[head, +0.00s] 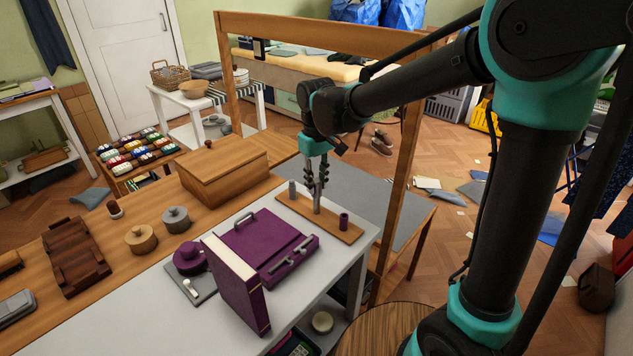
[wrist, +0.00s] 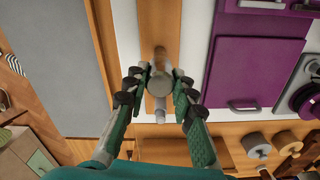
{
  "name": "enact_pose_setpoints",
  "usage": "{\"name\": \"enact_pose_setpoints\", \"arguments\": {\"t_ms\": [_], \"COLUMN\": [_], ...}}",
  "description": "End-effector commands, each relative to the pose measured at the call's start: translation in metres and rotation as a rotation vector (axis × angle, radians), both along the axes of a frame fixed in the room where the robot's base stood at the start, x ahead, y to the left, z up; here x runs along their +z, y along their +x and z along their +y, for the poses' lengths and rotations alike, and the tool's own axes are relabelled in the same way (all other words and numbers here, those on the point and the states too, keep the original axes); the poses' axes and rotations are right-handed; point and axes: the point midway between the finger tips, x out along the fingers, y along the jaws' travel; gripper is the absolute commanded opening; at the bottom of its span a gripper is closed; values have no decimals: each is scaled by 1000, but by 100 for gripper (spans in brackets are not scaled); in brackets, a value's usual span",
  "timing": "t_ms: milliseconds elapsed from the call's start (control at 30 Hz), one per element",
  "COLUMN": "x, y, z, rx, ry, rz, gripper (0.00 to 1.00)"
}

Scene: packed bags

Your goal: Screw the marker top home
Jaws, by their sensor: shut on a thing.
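A wooden board (head: 345,232) lies on the white table top and bears a row of upright pieces. My gripper (head: 317,186) points down over the middle of the board, shut on a grey round piece, perhaps the marker top (wrist: 159,84). In the wrist view my gripper (wrist: 158,80) has a finger on either side of it. A grey stem shows below the fingers in the head view. The fingers hide whether the held piece is seated.
A purple case (head: 262,240) lies close in front of the board. A purple book-like box (head: 236,283) stands nearer. A wooden chest (head: 225,170) is behind left. A wooden frame post (head: 402,150) rises right of the board. Grey and tan round pots (head: 176,219) stand left.

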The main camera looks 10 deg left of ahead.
Motion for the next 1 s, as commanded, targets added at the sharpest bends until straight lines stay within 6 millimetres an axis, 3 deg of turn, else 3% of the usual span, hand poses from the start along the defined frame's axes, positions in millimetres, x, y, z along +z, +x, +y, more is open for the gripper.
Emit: {"name": "enact_pose_setpoints", "arguments": {"t_ms": [167,433,833,1000], "x": [0,0,0,0], "y": [0,0,0,0], "z": [0,0,0,0], "rx": [-31,-274,-330,-500], "ry": [0,0,0,0], "rz": [0,0,0,0], "gripper": [0,0,0,0]}}
